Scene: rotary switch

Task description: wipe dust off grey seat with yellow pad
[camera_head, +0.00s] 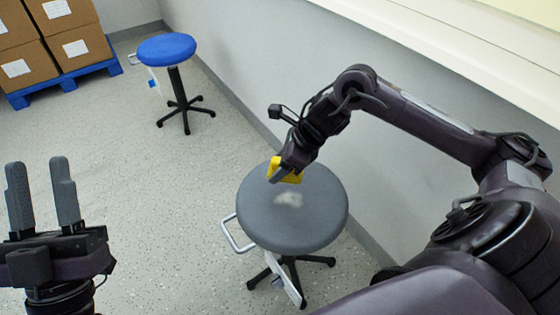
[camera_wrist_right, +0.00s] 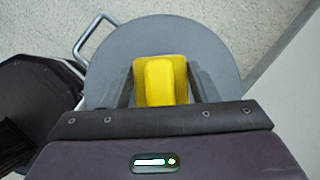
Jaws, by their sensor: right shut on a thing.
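The grey round seat (camera_head: 310,225) of a stool stands in front of me beside the wall; it also fills the middle of the right wrist view (camera_wrist_right: 218,60). A pale dust patch (camera_head: 289,199) lies near the middle of the seat. My right gripper (camera_head: 287,172) is shut on the yellow pad (camera_head: 275,170), over the far part of the seat, beyond the dust. The pad (camera_wrist_right: 160,80) sits between the two fingers in the right wrist view. Whether it touches the seat I cannot tell. My left gripper (camera_head: 44,190) is open and empty at the lower left, away from the stool.
A metal handle (camera_head: 235,235) sticks out from the grey seat's left side. A blue stool (camera_head: 167,49) stands further back. Cardboard boxes (camera_head: 70,35) sit on a blue pallet (camera_head: 65,80) at the back left. The wall (camera_head: 370,150) runs close along the right; the floor at left is clear.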

